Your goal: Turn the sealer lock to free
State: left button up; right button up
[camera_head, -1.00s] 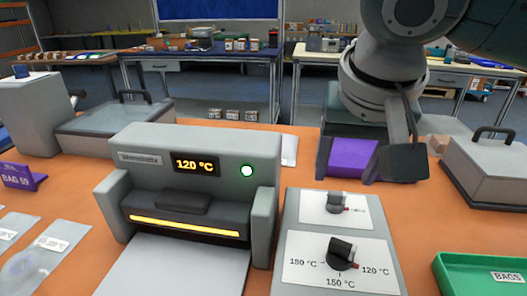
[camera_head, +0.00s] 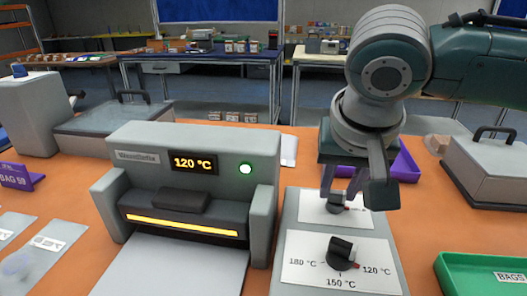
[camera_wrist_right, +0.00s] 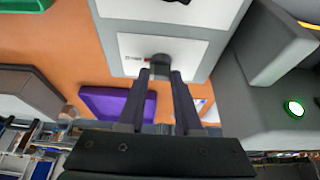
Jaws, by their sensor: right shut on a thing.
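The sealer (camera_head: 190,180) is a grey machine with a lit 120 °C display, a green light and a glowing yellow slot. Its control box (camera_head: 292,215) stands to its right. The lock knob (camera_head: 336,204) is the small dark knob on the upper white plate, with a red mark toward the right; the lettering beside it is too small to read. My right gripper (camera_head: 340,193) reaches down over this knob. In the right wrist view, its two fingers (camera_wrist_right: 160,76) are shut on the knob (camera_wrist_right: 160,62). My left gripper is not in view.
The larger temperature dial (camera_head: 342,252) sits in front, its red mark toward 120 °C. A purple tray (camera_head: 408,166) lies behind the control box. A green tray (camera_head: 480,282) is at the front right. A grey lidded box (camera_head: 490,170) stands at the right.

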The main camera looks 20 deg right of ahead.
grip_shut()
